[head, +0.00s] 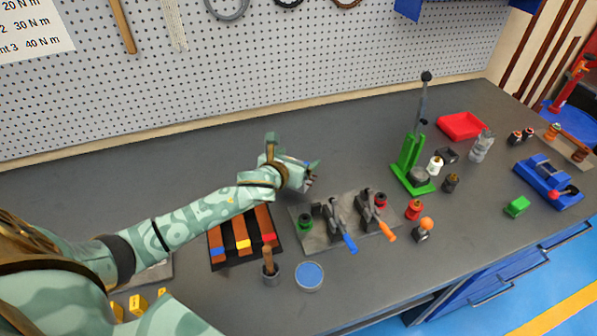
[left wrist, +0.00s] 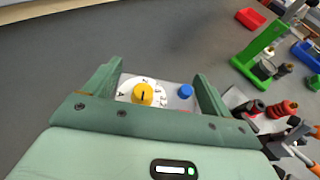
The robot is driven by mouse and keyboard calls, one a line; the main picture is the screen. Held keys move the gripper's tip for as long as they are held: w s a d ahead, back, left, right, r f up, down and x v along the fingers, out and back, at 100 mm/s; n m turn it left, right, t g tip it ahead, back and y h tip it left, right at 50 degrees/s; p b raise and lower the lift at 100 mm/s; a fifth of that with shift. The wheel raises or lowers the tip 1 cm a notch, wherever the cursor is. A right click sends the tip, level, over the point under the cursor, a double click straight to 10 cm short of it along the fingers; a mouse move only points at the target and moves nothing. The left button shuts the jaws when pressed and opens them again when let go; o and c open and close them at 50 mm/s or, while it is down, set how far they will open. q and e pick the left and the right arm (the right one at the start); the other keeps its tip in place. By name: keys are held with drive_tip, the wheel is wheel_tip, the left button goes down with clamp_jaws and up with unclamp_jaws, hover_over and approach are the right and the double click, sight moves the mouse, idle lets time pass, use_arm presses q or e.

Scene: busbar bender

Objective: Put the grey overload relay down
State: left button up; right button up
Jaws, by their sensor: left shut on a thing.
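My left gripper (head: 298,172) is over the back middle of the grey bench, behind the plate with the toggle clamps. It is shut on the grey overload relay. In the left wrist view the relay (left wrist: 167,103) sits between the two green fingers of the gripper (left wrist: 160,85). Its face shows a yellow dial and a blue button. In the head view the hand hides most of the relay. I cannot tell whether its underside touches the bench. My right gripper is not in view.
A grey plate (head: 317,243) with blue- and orange-handled clamps lies just in front of the hand. A green lever press (head: 409,166) and a red tray (head: 462,126) stand to the right. A dark board with copper bars (head: 264,221) lies under my forearm. Bench behind the hand is bare.

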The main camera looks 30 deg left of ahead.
use_arm(q)
drive_tip(key=f, duration=0.1)
drive_tip(key=f+b, duration=0.2)
drive_tip(key=f, duration=0.1)
drive_tip(key=shift+w+d, duration=0.1)
drive_tip(key=shift+w, duration=0.2)
drive_tip(key=shift+r, duration=0.15)
drive_tip(key=o, duration=1)
